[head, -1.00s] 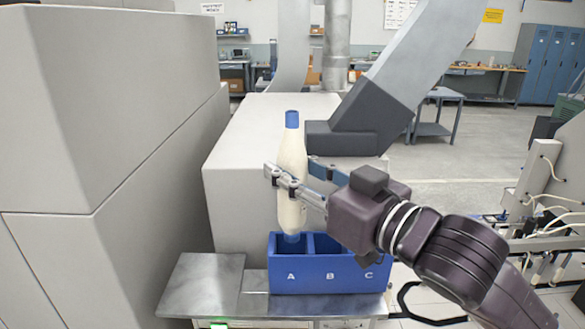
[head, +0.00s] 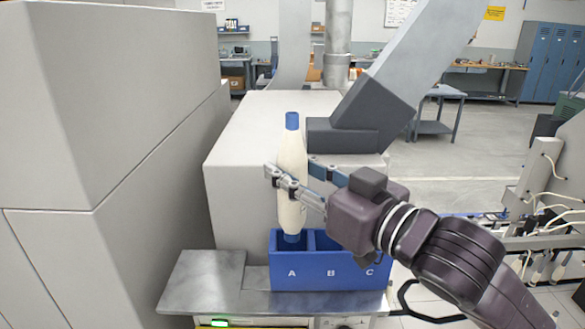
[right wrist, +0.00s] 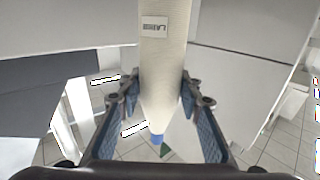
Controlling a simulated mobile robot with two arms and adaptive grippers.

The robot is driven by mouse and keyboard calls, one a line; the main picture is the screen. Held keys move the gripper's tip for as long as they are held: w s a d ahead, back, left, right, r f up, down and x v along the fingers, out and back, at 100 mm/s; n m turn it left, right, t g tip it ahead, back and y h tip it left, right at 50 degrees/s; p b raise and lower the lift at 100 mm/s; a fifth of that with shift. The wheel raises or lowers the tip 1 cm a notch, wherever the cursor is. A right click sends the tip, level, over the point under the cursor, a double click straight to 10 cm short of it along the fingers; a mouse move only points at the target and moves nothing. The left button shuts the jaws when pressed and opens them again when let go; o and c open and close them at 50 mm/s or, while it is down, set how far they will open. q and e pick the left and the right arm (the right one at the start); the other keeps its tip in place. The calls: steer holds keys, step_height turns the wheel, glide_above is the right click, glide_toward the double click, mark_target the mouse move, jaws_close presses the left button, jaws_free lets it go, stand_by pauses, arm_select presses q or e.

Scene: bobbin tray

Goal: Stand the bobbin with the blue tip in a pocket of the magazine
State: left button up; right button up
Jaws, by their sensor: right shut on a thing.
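The cream bobbin (head: 291,215) stands upright in my right gripper (head: 291,174), which is shut around its middle. It is blue at its top and at its lower end. The blue magazine (head: 330,277) has pockets lettered A, B and C. The bobbin's lower end is at the opening of pocket A; I cannot tell how far inside it is. My arm covers part of pocket C. In the right wrist view the bobbin (right wrist: 163,60) carries a printed label and sits between both fingers (right wrist: 162,98). My left gripper is not in view.
The magazine stands on a metal shelf (head: 205,280), with bare shelf to its left. A large grey cabinet (head: 100,130) closes off the left. A grey machine block (head: 240,160) stands behind the bobbin. A rack with cables (head: 540,205) and several bobbins is at the right.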

mark_target(297, 225)
steer(key=shift+f+b, duration=3.05)
steer(key=shift+f, duration=2)
steer(key=o, duration=1.3)
steer(key=shift+r, duration=0.1)
